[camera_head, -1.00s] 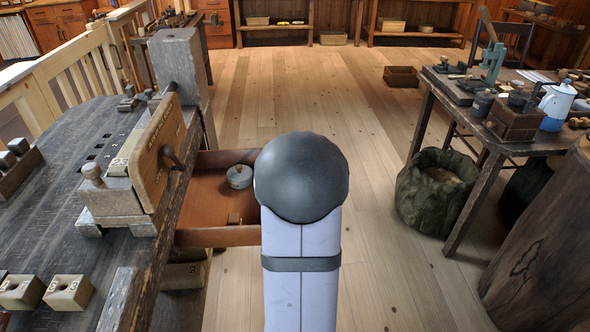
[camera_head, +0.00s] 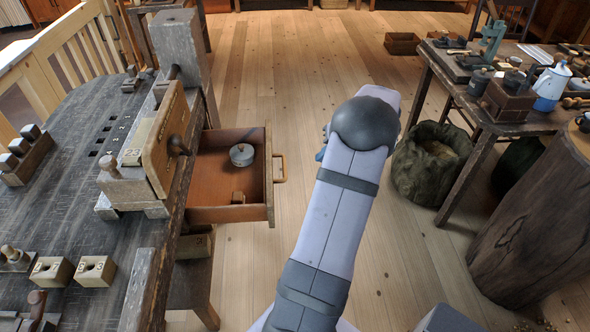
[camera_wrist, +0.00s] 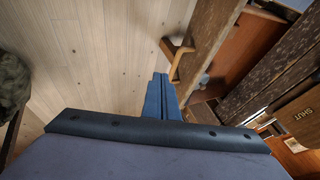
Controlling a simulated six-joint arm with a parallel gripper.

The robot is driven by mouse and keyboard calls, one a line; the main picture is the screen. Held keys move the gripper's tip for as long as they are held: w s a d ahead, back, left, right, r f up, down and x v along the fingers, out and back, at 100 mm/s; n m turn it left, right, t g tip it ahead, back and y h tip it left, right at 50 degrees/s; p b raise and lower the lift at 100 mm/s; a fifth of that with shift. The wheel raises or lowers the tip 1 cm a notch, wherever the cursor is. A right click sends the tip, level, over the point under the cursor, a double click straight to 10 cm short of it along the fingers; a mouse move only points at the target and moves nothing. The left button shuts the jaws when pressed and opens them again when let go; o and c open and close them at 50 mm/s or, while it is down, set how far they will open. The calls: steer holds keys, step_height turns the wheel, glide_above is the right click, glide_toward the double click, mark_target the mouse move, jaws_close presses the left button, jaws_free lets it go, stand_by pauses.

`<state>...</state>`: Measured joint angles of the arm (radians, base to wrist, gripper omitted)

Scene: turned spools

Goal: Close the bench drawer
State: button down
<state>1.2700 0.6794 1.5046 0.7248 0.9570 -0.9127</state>
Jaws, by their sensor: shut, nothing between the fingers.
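The bench drawer (camera_head: 269,190) stands pulled out from the right side of the dark workbench (camera_head: 60,215). Its wooden bar handle (camera_head: 281,168) is on the front panel, facing right. A round grey lidded tin (camera_head: 242,154) and a small wooden block lie inside the drawer. In the wrist view the drawer front (camera_wrist: 212,35) and the handle (camera_wrist: 179,62) are at upper right. My gripper (camera_wrist: 160,78) is shut and empty, its blue fingertips just left of and below the handle in that picture. I cannot tell if they touch it. In the head view my arm mostly hides the gripper.
A wooden vise jaw (camera_head: 165,140) rises from the bench edge beside the drawer. To the right are a dark sack (camera_head: 428,165), a cluttered side table (camera_head: 455,75) and a thick stump (camera_head: 530,215). The floor between is clear.

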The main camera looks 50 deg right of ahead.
steer(key=shift+n, duration=0.5)
steer(key=w+a+f+p, duration=0.2)
steer(key=w+a+f, duration=0.1)
steer(key=w+f, duration=0.5)
steer(key=shift+w+a+f+p, duration=0.15)
steer(key=shift+f+p, duration=0.15)
steer(key=shift+f, duration=0.25)
steer(key=b, duration=0.6)
glide_above(221, 189)
steer(key=shift+s+d, duration=0.3)
steer(key=shift+s, duration=0.1)
steer(key=shift+w+a, duration=0.4)
